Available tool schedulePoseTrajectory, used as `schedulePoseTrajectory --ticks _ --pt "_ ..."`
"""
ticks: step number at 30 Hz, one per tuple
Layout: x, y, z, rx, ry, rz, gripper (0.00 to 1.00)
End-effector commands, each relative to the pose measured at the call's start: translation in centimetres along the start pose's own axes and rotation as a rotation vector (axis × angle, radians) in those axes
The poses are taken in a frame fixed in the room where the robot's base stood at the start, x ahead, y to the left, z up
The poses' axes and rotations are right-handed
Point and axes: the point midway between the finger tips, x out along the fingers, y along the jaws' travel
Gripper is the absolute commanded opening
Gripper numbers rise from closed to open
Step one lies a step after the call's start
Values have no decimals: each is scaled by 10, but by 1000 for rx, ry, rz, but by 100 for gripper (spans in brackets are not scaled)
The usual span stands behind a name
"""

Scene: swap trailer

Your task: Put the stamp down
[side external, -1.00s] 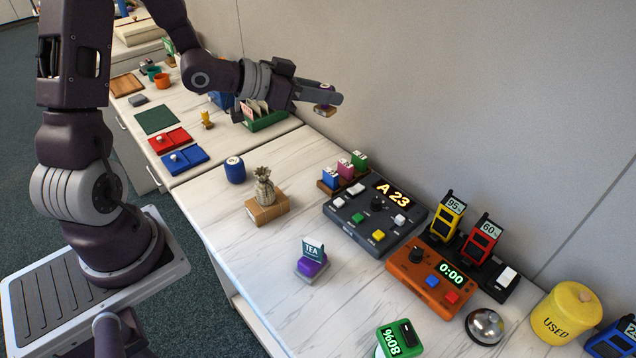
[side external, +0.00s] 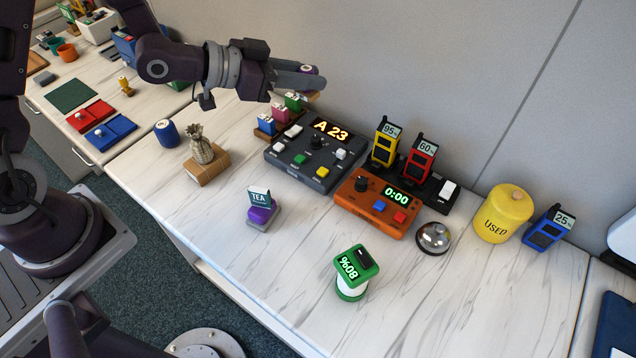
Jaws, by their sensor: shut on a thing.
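My gripper (side external: 312,80) is shut on the stamp (side external: 309,70), held in the air at the upper middle. The stamp has a purple top, with a tan edge showing below the fingers; the fingers hide much of the rest. In the picture, it appears just above the small green, pink and blue items behind the dark grey console. Its exact height above the counter is hard to tell.
The grey console (side external: 318,160), orange timer (side external: 375,211), bell (side external: 433,238) and yellow USED canister (side external: 503,214) stand along the wall. Red (side external: 90,116) and blue (side external: 110,133) trays and a green mat (side external: 72,95) lie left. Counter front right is clear.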

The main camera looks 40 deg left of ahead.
Motion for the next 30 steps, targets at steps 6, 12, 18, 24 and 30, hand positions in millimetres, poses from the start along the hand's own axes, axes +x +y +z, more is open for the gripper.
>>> schedulePoseTrajectory --ticks 6,12,18,24,30 --pt "69 114 53 71 -9 182 0" --pt "91 188 102 116 -4 274 0" --pt "100 209 134 128 -4 300 0" --pt "115 208 170 129 -2 299 0" --pt "130 208 205 127 0 300 0"
